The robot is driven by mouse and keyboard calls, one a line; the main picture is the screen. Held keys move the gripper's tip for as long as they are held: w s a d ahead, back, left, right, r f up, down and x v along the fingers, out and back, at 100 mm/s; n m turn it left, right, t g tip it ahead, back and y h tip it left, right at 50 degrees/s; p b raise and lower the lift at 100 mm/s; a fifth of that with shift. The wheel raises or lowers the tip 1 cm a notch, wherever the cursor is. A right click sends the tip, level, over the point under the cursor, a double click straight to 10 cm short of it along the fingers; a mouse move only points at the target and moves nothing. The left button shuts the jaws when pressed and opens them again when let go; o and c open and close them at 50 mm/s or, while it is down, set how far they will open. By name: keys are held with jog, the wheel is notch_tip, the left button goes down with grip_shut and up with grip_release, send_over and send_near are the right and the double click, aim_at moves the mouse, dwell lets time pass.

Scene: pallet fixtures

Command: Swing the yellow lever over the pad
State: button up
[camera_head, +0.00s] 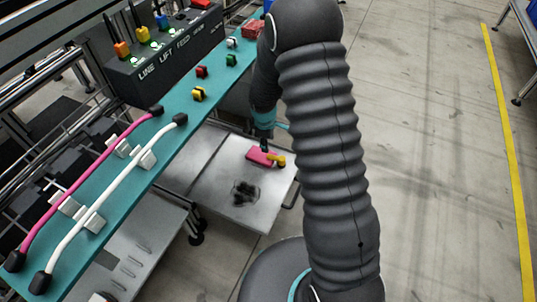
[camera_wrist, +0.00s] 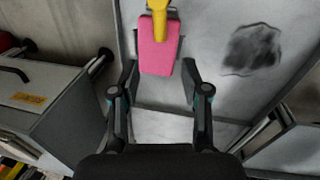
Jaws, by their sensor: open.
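The pink pad (camera_head: 259,157) lies on a grey metal plate (camera_head: 226,185) low beside the bench. The yellow lever (camera_head: 278,160) is at the pad's right end in the head view. In the wrist view the lever (camera_wrist: 159,14) overlaps the far end of the pad (camera_wrist: 157,52), and its top is cut off by the frame edge. My gripper (camera_wrist: 161,68) is open, with one finger to each side of the pad's near end. Nothing is between the fingers in its grip. In the head view my gripper (camera_head: 264,144) is small and partly hidden by my arm.
The teal bench (camera_head: 160,185) runs alongside, with pink (camera_head: 92,178) and white (camera_head: 115,200) cables in clips. A control box (camera_head: 165,62) stands behind. The floor (camera_head: 425,150) at right is open.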

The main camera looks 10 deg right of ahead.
aim_at(269, 155)
jog(key=f, duration=0.6)
jog(key=w+f, duration=0.1)
jog(key=f, duration=0.2)
jog(key=shift+w+d+f+b, duration=0.1)
jog(key=shift+d+f+b, duration=0.1)
jog(key=shift+d+b, duration=0.15)
grip_shut()
